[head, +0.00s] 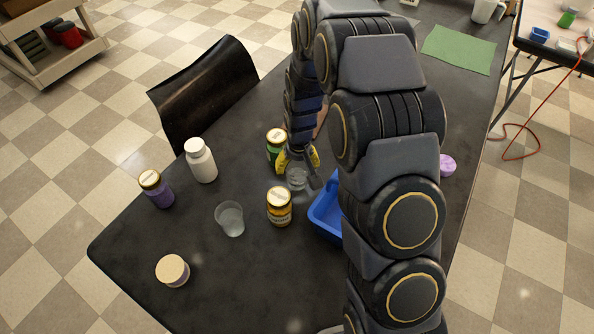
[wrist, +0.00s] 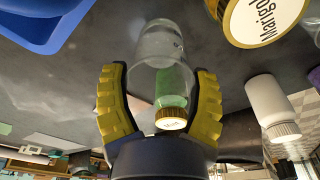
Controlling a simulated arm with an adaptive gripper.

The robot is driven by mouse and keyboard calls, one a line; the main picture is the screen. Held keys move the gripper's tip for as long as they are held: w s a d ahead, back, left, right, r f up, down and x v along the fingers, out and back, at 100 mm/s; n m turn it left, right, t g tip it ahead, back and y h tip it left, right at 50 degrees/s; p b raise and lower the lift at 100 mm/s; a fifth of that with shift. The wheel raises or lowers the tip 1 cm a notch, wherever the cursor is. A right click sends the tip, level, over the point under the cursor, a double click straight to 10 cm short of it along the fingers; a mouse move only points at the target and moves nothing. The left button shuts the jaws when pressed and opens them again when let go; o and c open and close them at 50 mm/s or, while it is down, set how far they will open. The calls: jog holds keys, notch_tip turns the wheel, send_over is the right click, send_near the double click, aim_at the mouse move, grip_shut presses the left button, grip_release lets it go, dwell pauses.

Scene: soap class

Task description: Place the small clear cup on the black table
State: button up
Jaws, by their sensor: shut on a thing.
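My gripper (head: 298,160) is shut on a small clear cup (head: 297,181) over the middle of the black table (head: 250,270). In the wrist view the cup (wrist: 160,45) sits between the two yellow finger pads of my gripper (wrist: 160,95). I cannot tell whether its base touches the table. A second clear cup (head: 230,220) stands upright on the table, to the left and nearer the front.
A yellow-labelled jar (head: 279,207) stands close in front of the held cup, and a green jar (head: 276,143) just behind. A blue bin (head: 325,215) is to the right, partly hidden by my arm. A white bottle (head: 201,161) and purple jar (head: 157,189) stand left.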

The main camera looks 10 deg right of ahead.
aim_at(297, 173)
jog(key=shift+w+f, duration=0.2)
jog(key=shift+f, duration=1.55)
jog(key=o, duration=1.1)
jog(key=shift+f, duration=0.1)
